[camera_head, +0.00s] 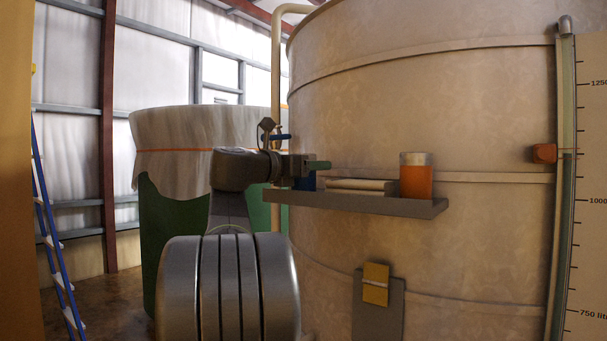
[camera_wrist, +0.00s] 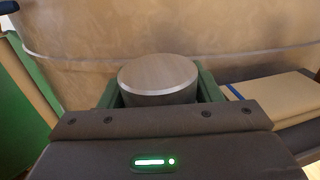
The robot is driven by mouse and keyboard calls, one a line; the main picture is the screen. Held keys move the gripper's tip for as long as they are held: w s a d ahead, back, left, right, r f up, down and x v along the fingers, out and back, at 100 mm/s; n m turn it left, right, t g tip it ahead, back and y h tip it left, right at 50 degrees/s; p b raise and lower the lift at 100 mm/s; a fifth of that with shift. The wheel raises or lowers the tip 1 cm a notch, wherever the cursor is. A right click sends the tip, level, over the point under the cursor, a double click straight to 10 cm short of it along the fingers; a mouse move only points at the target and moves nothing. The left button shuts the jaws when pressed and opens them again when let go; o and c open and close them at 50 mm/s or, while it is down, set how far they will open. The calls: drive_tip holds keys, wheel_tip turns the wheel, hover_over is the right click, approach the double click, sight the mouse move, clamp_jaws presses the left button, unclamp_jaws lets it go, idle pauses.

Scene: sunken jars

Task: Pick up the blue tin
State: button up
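The tin shows in the wrist view as a round grey lid (camera_wrist: 158,74) with a dark, shaded side below it. In the head view a small blue patch of the tin (camera_head: 308,183) shows below my gripper (camera_head: 318,165), at the left end of the grey shelf (camera_head: 370,203). My gripper (camera_wrist: 158,92) has one green finger on each side of the tin. The fingers lie very close to its sides; whether they press on it I cannot tell. Most of the tin's body and its base are hidden.
A flat tan book-like stack (camera_head: 360,186) lies on the shelf just right of the tin. An orange jar with a grey top (camera_head: 416,177) stands farther right. The large tan tank (camera_head: 430,110) rises behind the shelf. A green, sheet-covered tank (camera_head: 175,225) stands at left.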

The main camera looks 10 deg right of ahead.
drive_tip(key=c, duration=0.6)
drive_tip(key=shift+o, duration=0.2)
